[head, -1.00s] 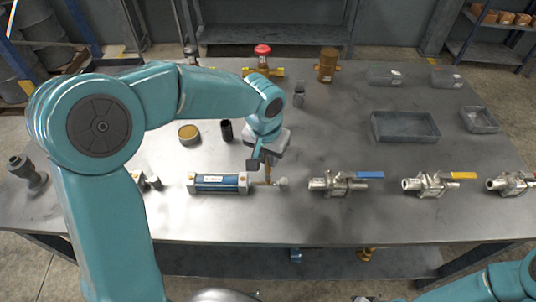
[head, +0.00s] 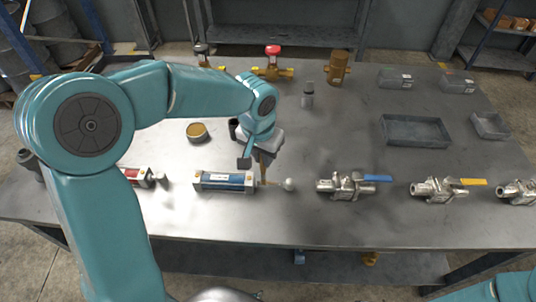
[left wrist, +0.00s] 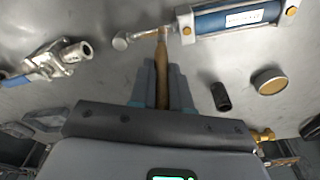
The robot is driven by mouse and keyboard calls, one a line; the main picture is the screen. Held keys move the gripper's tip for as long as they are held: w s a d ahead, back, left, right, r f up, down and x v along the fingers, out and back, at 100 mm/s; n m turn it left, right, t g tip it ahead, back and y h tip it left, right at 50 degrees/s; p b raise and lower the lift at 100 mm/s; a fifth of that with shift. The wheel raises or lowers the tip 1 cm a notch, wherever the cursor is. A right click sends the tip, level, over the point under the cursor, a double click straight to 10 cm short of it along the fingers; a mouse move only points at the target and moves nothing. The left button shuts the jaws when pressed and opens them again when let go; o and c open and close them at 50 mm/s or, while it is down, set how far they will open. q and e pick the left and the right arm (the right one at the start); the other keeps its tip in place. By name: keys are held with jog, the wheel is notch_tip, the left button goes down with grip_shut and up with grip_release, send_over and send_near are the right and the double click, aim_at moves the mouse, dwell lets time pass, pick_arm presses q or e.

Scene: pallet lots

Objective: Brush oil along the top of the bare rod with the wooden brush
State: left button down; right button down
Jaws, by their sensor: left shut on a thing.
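A blue cylinder (head: 225,181) with silver end blocks lies on the steel table; it also shows in the left wrist view (left wrist: 235,18). Its bare rod (head: 275,184) runs right to a round pale end piece (head: 289,184). My left gripper (head: 257,163) is shut on the wooden brush (left wrist: 162,75), above the rod. The brush points down, and its tip is at the rod, close to the cylinder's end block. I cannot tell whether it touches the rod. A round tin with an amber top (head: 197,131) stands behind the cylinder. My right gripper is out of view.
Silver valves with a blue handle (head: 369,179) and a yellow handle (head: 466,182) lie to the right. A black sleeve (head: 233,128) stands near the tin. A red-and-silver part (head: 137,176) is at left. Grey trays (head: 416,130) sit at back right.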

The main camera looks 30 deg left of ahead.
pick_arm(q)
jog(key=shift+s+a, duration=0.15)
jog(key=shift+a, duration=0.05)
jog(key=shift+d, duration=0.15)
jog(key=shift+w+d, duration=0.5)
jog(key=shift+d, duration=0.2)
jog(key=shift+w+d, duration=0.35)
jog(key=shift+d, duration=0.5)
jog(key=shift+s+a, duration=0.25)
jog(key=shift+a, duration=0.2)
jog(key=shift+s+a, duration=0.2)
jog(key=shift+a, duration=0.25)
